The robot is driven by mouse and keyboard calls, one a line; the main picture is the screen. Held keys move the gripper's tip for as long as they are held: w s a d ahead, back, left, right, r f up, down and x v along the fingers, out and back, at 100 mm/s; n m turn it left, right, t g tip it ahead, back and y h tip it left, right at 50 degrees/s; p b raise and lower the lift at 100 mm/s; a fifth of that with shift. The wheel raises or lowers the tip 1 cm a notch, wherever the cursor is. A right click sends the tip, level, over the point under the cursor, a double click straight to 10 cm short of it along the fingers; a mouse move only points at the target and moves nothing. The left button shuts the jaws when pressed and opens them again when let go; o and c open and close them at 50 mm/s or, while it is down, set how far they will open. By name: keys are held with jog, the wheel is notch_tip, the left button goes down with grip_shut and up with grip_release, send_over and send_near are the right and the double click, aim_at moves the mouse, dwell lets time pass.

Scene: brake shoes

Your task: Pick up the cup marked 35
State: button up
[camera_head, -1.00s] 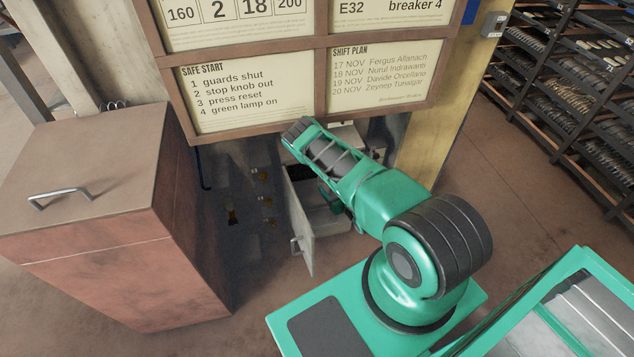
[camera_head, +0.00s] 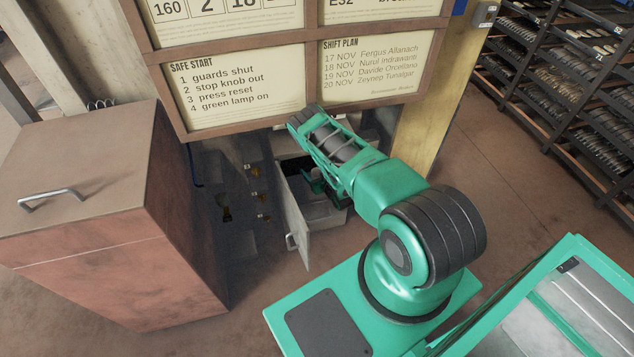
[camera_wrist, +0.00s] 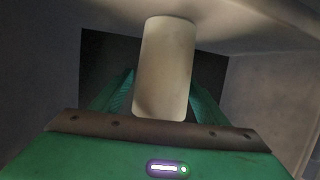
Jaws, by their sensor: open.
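A pale, plain cylinder (camera_wrist: 165,70), which may be a cup, stands out in the wrist view between the two green fingers of my gripper (camera_wrist: 163,88). The fingers are open, one on each side of it; I cannot tell whether either touches it. No number shows on it. In the head view my gripper (camera_head: 316,182) is low in the opening of a small grey cabinet, partly hidden by my arm. No cup can be made out there, and no mark 35 is legible in either view.
The cabinet's door (camera_head: 294,222) stands open on the left. In the wrist view grey walls (camera_wrist: 45,60) close in around the gripper. A framed notice board (camera_head: 245,90) hangs above. A reddish-brown bin (camera_head: 110,255) stands left, and racks (camera_head: 570,85) stand right.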

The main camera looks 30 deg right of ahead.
jog(key=c, duration=1.1)
jog(key=shift+a, duration=0.1)
